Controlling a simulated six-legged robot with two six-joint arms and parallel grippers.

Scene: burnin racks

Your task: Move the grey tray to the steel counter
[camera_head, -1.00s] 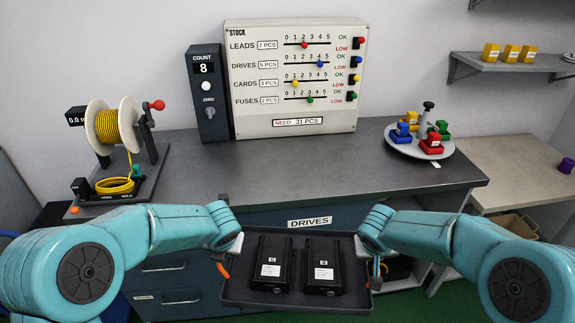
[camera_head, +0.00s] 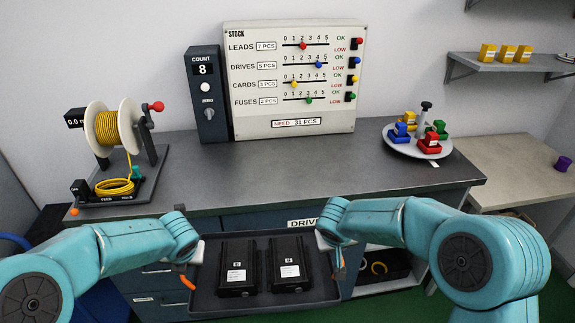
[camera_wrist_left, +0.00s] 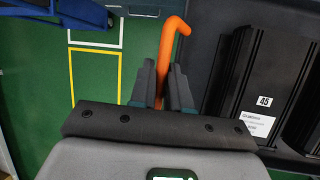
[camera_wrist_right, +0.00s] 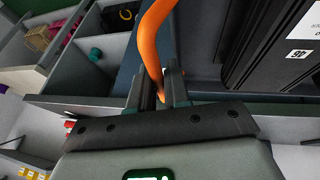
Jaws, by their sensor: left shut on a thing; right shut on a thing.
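The grey tray (camera_head: 262,303) with two black drives, a left one (camera_head: 238,266) and a right one (camera_head: 288,262), is held level in front of the steel counter (camera_head: 290,168), near its front edge. My left gripper (camera_wrist_left: 160,85) is shut on the tray's left orange handle (camera_wrist_left: 168,50). My right gripper (camera_wrist_right: 160,88) is shut on the tray's right orange handle (camera_wrist_right: 152,45). In the head view the fingertips are mostly hidden by my wrists. The drives also show in both wrist views.
On the counter, a yellow wire spool (camera_head: 110,128) stands at the left, a counter box (camera_head: 208,95) and stock panel (camera_head: 290,80) at the back, and a round carousel (camera_head: 418,148) of coloured blocks at the right. The counter's middle is clear. Open shelving (camera_head: 385,268) lies below right.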

